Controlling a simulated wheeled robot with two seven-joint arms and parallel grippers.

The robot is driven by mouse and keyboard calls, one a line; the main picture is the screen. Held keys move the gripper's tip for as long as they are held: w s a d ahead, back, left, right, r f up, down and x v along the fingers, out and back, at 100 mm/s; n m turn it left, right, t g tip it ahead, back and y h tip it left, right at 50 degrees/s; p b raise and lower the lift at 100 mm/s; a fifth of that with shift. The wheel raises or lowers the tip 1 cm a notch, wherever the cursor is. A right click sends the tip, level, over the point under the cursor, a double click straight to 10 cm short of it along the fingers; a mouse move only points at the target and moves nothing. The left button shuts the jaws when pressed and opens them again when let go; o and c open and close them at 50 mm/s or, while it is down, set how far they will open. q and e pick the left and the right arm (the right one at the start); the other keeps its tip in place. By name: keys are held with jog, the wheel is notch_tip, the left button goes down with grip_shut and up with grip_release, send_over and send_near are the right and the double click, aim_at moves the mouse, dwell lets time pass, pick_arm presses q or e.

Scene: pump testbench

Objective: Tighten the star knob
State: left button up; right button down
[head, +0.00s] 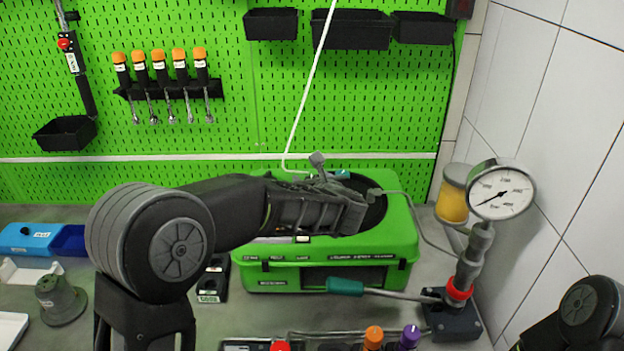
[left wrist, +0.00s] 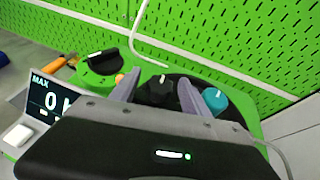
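My left gripper (head: 345,182) is over the top of the green pump case (head: 400,240). In the left wrist view the two grey fingers of the left gripper (left wrist: 160,80) stand apart. A black knob with a white mark (left wrist: 157,92), which looks like the star knob, lies between them. I cannot tell whether the fingers touch it, and its lower part is hidden by the gripper body. A teal knob (left wrist: 215,99) is just right of the right finger. In the head view my gripper hides the black knob. My right gripper is out of view; only part of its arm shows.
A pressure gauge (head: 502,191) with a red collar and a teal-handled lever (head: 346,287) stands right of the case. A small display reading 0 (left wrist: 50,102) is at left in the wrist view. The green pegboard (head: 230,50) rises behind; a tiled wall is at right.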

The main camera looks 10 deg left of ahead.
pick_arm(q)
grip_shut()
dwell(0.3)
